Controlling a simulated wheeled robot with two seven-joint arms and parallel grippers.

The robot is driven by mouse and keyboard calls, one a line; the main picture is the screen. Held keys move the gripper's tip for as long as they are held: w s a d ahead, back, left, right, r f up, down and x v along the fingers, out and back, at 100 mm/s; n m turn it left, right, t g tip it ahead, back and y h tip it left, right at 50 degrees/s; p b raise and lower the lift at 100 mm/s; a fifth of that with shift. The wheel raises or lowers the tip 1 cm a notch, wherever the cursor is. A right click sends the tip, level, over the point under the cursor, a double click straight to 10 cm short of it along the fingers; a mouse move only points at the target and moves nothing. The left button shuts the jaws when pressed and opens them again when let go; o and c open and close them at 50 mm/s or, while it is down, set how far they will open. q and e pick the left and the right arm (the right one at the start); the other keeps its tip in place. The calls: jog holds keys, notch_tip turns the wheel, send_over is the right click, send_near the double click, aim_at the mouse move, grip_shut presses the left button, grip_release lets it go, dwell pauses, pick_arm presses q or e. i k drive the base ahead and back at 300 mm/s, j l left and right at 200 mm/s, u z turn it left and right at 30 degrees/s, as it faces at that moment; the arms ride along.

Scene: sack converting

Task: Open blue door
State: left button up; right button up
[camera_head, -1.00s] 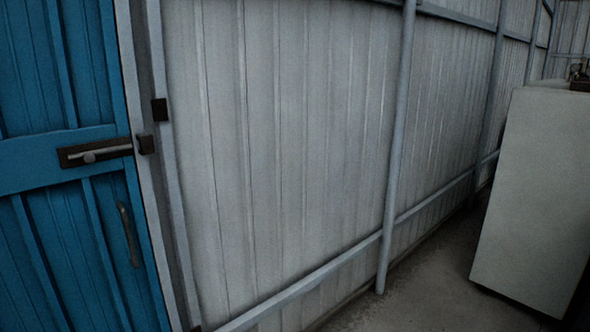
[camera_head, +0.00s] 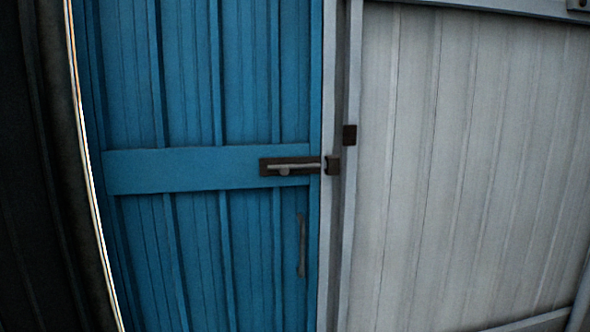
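The blue door (camera_head: 190,240) stands left of the middle of the head view, made of vertical ribbed panels with a horizontal cross-band. A sliding bolt (camera_head: 290,167) on a dark plate sits at the right end of the band. Its rod reaches right towards a dark catch (camera_head: 333,165) on the light frame. A dull vertical pull handle (camera_head: 301,245) is below the bolt, near the door's right edge. The door looks shut, with a bright thin gap along its left edge. Neither of my grippers is in view.
A light grey ribbed metal wall (camera_head: 450,160) fills the right side, with a rail (camera_head: 540,322) at the bottom right. A pale door frame post (camera_head: 325,240) stands between door and wall. A dark surface (camera_head: 40,170) fills the left edge. No floor shows.

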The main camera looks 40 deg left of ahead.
aim_at(187, 106)
jog(key=u, duration=1.65)
